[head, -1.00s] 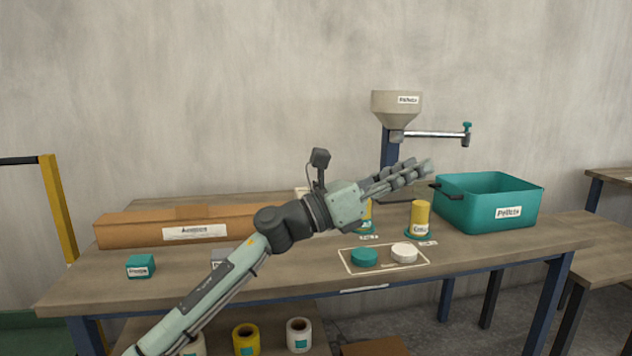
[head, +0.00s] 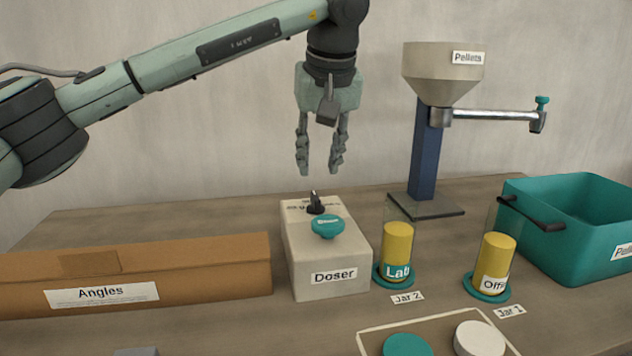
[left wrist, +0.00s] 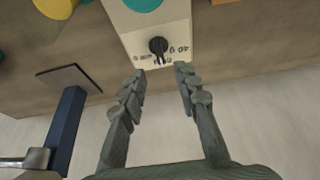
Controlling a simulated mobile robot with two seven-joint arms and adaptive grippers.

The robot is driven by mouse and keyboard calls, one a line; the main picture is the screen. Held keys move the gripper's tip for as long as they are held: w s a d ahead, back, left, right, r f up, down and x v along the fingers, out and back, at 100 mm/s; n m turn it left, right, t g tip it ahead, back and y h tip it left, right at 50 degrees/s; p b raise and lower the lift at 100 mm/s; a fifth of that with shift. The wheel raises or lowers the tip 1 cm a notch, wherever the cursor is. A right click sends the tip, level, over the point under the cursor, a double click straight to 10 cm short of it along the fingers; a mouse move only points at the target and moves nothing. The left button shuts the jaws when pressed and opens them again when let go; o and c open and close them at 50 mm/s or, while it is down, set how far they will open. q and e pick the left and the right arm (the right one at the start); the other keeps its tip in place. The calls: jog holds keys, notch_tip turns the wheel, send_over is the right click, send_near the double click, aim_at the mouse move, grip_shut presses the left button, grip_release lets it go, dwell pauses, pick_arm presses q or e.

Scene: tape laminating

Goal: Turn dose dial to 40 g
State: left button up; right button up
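The doser (head: 330,279) is a pale box at the middle of the table, with a teal knob (head: 327,227) on top. Behind that knob is a small black dose dial (head: 316,203). In the left wrist view the dial (left wrist: 158,46) sits among printed marks, with "40 g" to its right; its exact setting is hard to read. My left gripper (head: 320,168) points down above the back of the doser, fingers apart and empty. In the left wrist view its fingers (left wrist: 161,85) are short of the dial, not touching it. My right gripper is not in view.
Two jars with yellow contents, Jar 2 (head: 397,252) and Jar 1 (head: 494,265), stand right of the doser. A pellet hopper (head: 442,75) on a blue post is behind them. A teal bin (head: 570,240) is at right, a brown Angles box (head: 200,270) at left.

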aim_at(315, 196)
pick_arm(q)
jog(key=x, duration=0.7)
jog(key=shift+s+f, duration=0.1)
jog(key=shift+f, duration=0.05)
grip_shut()
